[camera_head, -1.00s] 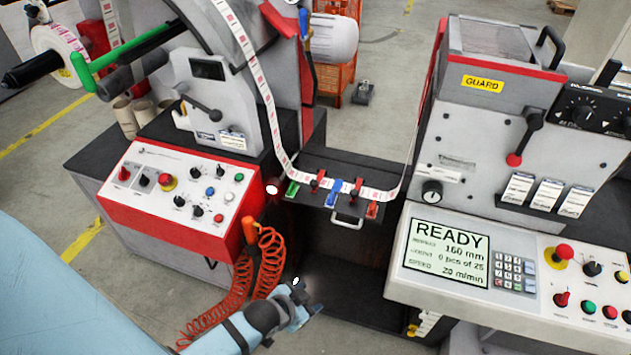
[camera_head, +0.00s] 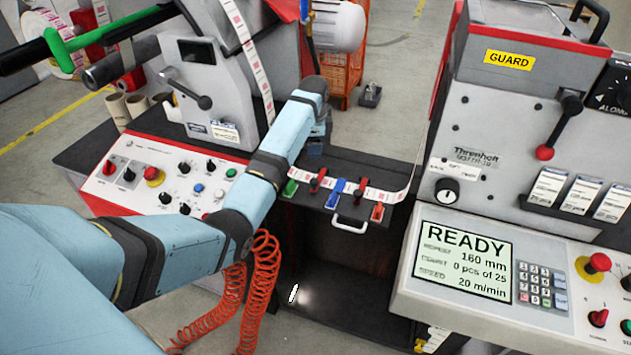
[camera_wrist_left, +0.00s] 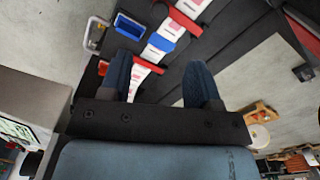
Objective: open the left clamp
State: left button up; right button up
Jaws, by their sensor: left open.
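The left clamp (camera_head: 318,180) is a small red clamp over the label strip on the dark splice table (camera_head: 400,177). In the left wrist view it is the upper red clamp (camera_wrist_left: 187,19), at the top edge. The right clamp (camera_head: 361,189), also red, sits farther right on the strip, with a blue tab (camera_head: 336,194) between them. My left gripper (camera_head: 316,148) is above the table's back left, mostly hidden by its own wrist. In the wrist view its dark fingers (camera_wrist_left: 160,85) are apart and empty, away from the left clamp. My right gripper is not in view.
The READY console (camera_head: 463,258) stands right, the red-edged control panel (camera_head: 165,180) left.

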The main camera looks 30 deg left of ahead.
aim_at(314, 181)
pick_arm(q)
notch_tip(314, 181, down, 13)
jog(key=shift+f+b, duration=0.2)
jog(key=shift+b, duration=0.2)
grip_shut()
